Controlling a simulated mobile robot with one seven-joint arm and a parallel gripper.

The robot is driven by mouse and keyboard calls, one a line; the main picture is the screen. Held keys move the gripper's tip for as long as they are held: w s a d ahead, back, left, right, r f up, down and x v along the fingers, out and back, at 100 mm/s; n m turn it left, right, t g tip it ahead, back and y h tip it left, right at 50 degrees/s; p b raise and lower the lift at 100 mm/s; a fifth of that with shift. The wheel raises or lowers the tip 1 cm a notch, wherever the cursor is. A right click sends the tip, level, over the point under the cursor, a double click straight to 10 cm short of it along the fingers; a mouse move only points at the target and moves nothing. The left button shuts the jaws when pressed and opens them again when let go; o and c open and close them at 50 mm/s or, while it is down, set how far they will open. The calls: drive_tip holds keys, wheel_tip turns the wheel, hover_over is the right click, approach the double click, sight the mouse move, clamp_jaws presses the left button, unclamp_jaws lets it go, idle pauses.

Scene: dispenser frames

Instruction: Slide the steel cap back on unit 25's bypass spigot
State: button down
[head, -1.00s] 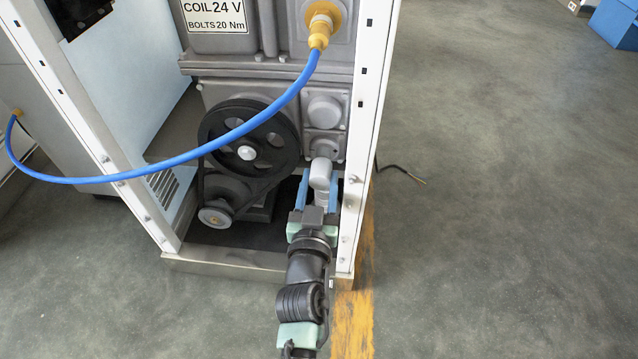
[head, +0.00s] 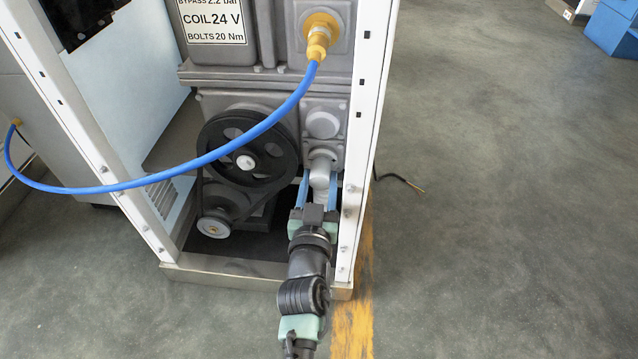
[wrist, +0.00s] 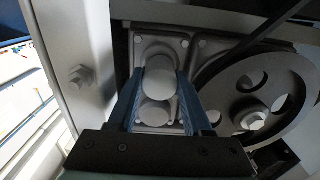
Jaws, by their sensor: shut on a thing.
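The steel cap (head: 320,176) is a pale grey rounded piece held between the blue fingers of my gripper (head: 319,186). In the wrist view the cap (wrist: 160,82) sits between the two fingers of my gripper (wrist: 160,84). The cap overlaps the lower round port on the grey port plate (head: 310,140), so the bypass spigot behind it is hidden. I cannot tell whether the cap touches the spigot or is on it. A round grey boss (head: 323,125) shows above it. No number 25 is readable.
A white frame post (head: 362,130) stands close to the right of my gripper. A black pulley with belt (head: 245,150) is to the left. A blue hose (head: 180,177) loops across the front to a brass fitting (head: 318,40). A loose black cable (head: 400,179) lies on the floor.

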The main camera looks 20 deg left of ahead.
drive_tip(key=shift+w+a, duration=0.1)
drive_tip(key=shift+w, duration=0.25)
drive_tip(key=shift+c, duration=1.2)
unclamp_jaws()
drive_tip(key=shift+s, duration=0.1)
drive_tip(key=shift+s+d, duration=0.2)
drive_tip(key=shift+s, duration=0.1)
drive_tip(key=v, duration=1.2)
drive_tip(key=shift+s+a, duration=0.1)
drive_tip(key=shift+s, duration=0.05)
